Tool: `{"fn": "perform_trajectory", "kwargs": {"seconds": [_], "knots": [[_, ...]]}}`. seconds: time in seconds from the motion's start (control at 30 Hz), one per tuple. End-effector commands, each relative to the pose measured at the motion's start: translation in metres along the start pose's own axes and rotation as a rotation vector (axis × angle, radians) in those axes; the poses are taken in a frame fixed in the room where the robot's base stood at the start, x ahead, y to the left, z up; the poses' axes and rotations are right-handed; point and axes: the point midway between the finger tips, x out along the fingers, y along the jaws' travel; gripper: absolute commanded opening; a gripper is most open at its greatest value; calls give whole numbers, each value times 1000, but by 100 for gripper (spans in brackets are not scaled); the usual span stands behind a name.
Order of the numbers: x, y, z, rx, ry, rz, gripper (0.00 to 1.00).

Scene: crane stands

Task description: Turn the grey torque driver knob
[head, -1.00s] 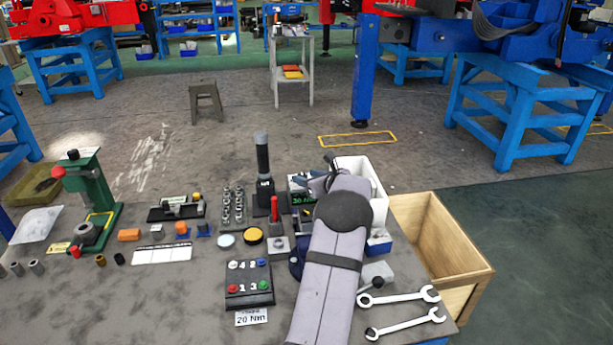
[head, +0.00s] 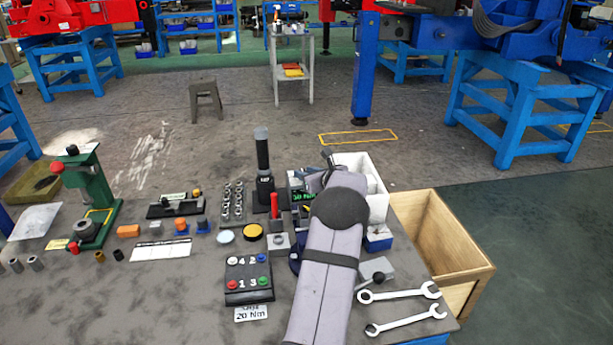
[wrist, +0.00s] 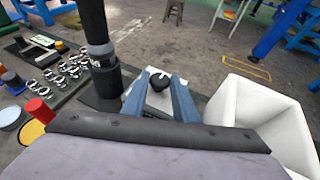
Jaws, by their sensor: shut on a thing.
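A dark grey, nearly black round knob (wrist: 160,80) sits on a pale block in the wrist view. My gripper (wrist: 158,88) has its two blue fingers around this knob, one on each side, and is shut on it. In the head view my arm hides the knob and most of my gripper (head: 326,180). A small display with green digits (head: 301,196) stands just left of the arm; its reading is hard to make out. A white card (head: 251,313) at the front of the bench reads 20 Nm.
A tall black cylinder with a grey top (head: 263,165) stands close left of the gripper and also in the wrist view (wrist: 98,45). A white bin (wrist: 262,105) is close on the right. A button box (head: 249,280) and two wrenches (head: 400,293) lie nearer the front.

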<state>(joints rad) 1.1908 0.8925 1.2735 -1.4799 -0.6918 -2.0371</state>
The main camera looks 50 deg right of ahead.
Motion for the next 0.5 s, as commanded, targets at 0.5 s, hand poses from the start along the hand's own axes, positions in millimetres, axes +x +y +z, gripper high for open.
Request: {"fn": "perform_trajectory", "kwargs": {"seconds": [0.5], "knots": [[5, 9, -4, 102, -9, -261, 4]]}}
